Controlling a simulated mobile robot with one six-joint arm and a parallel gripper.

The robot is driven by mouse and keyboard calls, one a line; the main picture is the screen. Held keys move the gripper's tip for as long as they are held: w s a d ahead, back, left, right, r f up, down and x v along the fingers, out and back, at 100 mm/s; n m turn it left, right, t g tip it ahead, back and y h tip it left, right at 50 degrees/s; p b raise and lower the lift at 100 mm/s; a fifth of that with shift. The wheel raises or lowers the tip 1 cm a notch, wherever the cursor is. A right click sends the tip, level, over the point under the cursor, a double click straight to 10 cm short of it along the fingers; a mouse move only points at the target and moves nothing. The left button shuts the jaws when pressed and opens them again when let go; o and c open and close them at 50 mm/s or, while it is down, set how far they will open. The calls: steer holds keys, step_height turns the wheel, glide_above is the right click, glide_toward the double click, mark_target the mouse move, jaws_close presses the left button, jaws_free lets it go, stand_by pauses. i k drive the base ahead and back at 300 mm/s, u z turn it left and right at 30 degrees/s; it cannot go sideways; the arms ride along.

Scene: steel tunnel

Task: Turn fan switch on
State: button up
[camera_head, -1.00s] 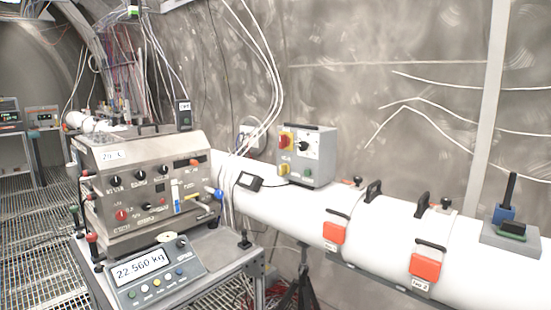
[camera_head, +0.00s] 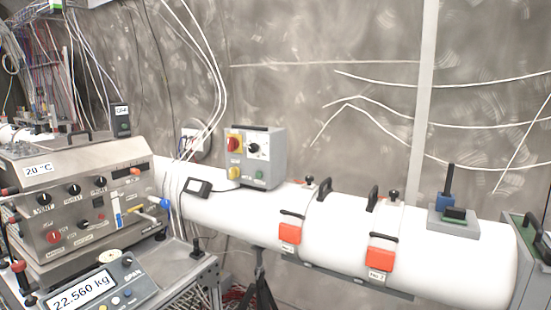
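No switch is clearly marked as the fan switch. A steel control box (camera_head: 80,205) at the left has several black knobs, and the label under the leftmost knob (camera_head: 42,199) seems to read VENT. It also has a red knob (camera_head: 53,237) and a lever with a blue ball end (camera_head: 164,203). A grey switch box (camera_head: 267,160) stands on the white tube, with a red-on-yellow rotary switch (camera_head: 235,144), a black knob on a white plate (camera_head: 253,148) and small yellow and green buttons. Switch positions are too small to tell. My gripper is not in view.
A scale (camera_head: 100,285) reading 22.560 kg stands in front of the steel box. The long white tube (camera_head: 340,225) crosses to the right, with orange latches (camera_head: 381,259) and black handles. A green-grey panel (camera_head: 530,260) is at the right edge. Cables hang along the wall.

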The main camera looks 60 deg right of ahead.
mark_target(232, 143)
steer(key=u, duration=0.25)
steer(key=k, duration=0.15)
steer(key=z, duration=1.95)
steer(key=k, duration=0.85)
steer(key=u, duration=0.2)
steer(key=i, duration=0.8)
